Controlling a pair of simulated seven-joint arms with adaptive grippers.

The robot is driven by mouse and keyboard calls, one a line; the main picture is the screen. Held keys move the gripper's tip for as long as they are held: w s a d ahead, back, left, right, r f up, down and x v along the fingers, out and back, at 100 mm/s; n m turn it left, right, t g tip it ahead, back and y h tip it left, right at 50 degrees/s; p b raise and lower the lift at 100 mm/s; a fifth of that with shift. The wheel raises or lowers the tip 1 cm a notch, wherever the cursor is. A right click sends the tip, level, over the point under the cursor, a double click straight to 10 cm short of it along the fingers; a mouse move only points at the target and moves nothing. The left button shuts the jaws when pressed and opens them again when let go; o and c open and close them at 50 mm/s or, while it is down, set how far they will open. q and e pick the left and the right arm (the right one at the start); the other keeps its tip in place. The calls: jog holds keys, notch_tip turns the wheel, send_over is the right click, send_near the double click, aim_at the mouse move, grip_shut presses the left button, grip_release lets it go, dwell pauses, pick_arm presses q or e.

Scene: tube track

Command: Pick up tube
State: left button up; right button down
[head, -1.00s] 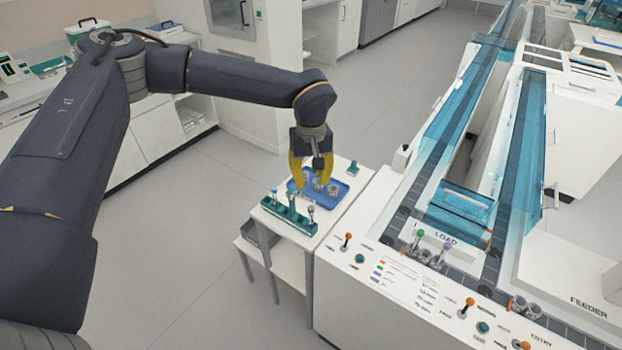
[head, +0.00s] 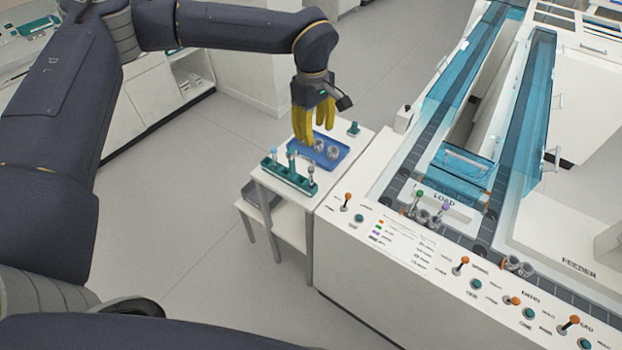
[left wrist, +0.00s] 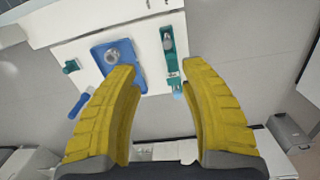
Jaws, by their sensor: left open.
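A green rack (head: 286,180) stands at the front left of a small white table, holding capped tubes upright. In the head view these are a light-blue-capped tube (head: 274,156), a teal one (head: 291,158) and a grey-capped one (head: 311,174). My left gripper (head: 314,138) has yellow fingers and hangs open and empty over the table, behind the rack. In the left wrist view, the open fingers (left wrist: 160,72) are wide apart; the rack (left wrist: 170,62) shows between and beyond the tips, with a light blue cap (left wrist: 178,95) near the right fingertip. My right gripper is not in view.
A small green piece (head: 353,130) stands at the table's back corner. The white machine (head: 400,235), with levers and a conveyor, borders the table on the right. Open floor lies left.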

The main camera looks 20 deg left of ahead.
aim_at(311, 168)
pick_arm(q)
jog(key=f+n, duration=0.3)
jog(key=n, duration=0.2)
jog(key=f+n, duration=0.3)
jog(key=n, duration=0.3)
jog(key=a+f+n, duration=0.1)
jog(key=f+n, duration=0.3)
jog(key=n, duration=0.2)
jog(key=shift+s, duration=0.15)
jog(key=shift+s+d+f, duration=0.1)
jog(key=shift+s+f, duration=0.05)
jog(key=shift+f, duration=2.45)
jog(key=shift+c, duration=0.4)
grip_shut()
